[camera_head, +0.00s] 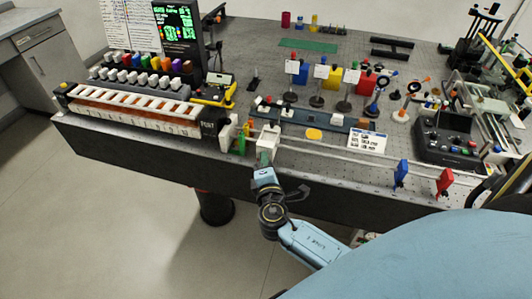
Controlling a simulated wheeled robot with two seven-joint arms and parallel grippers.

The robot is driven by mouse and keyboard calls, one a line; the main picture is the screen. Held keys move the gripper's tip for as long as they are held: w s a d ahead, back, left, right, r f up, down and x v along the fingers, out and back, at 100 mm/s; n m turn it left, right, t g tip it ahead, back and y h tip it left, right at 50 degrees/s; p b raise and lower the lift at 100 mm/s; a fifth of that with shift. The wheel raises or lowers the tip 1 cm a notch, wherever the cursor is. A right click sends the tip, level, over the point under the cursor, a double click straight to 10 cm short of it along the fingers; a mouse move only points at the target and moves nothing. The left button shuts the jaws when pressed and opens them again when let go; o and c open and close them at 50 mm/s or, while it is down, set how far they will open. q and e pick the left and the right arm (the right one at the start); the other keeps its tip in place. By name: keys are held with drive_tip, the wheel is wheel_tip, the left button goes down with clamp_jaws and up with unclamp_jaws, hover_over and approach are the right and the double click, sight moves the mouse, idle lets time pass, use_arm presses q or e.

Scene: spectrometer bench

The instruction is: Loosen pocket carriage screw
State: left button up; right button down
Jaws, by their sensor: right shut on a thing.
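The pocket carriage (270,137) is a small white block at the front edge of the bench, at the left end of a long pale rail (330,156). My right gripper (264,159) reaches up from below and is shut at the front of this carriage. The screw sits between its fingers; the fingers hide it, so its turn and thread cannot be seen. My left gripper is out of view.
Left of the carriage lies a long rack of white and orange slots (135,108). Blue (401,172) and red (445,181) clips stand at the right along the front edge. A black control box (447,138) is behind them. Filter stands crowd the middle; floor is free in front.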

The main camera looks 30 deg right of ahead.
drive_tip(key=shift+w+a+r+n+g+h+p, duration=0.15)
drive_tip(key=shift+n+g+p, duration=0.5)
drive_tip(key=shift+n+p, duration=0.85)
drive_tip(key=shift+d+r+n+g+h+p, duration=0.15)
drive_tip(key=shift+n+g+p, duration=0.65)
drive_tip(key=shift+p, duration=1.15)
drive_tip(key=shift+w+a+n+g+h+p, duration=0.15)
drive_tip(key=shift+n+g+p, duration=0.4)
drive_tip(key=shift+n+p, duration=1)
drive_tip(key=shift+s, duration=0.15)
drive_tip(key=c, duration=1.4)
unclamp_jaws()
drive_tip(key=v, duration=1.3)
drive_tip(key=shift+s+a+p, duration=0.1)
drive_tip(key=shift+a+p, duration=0.1)
drive_tip(key=shift+p, duration=0.1)
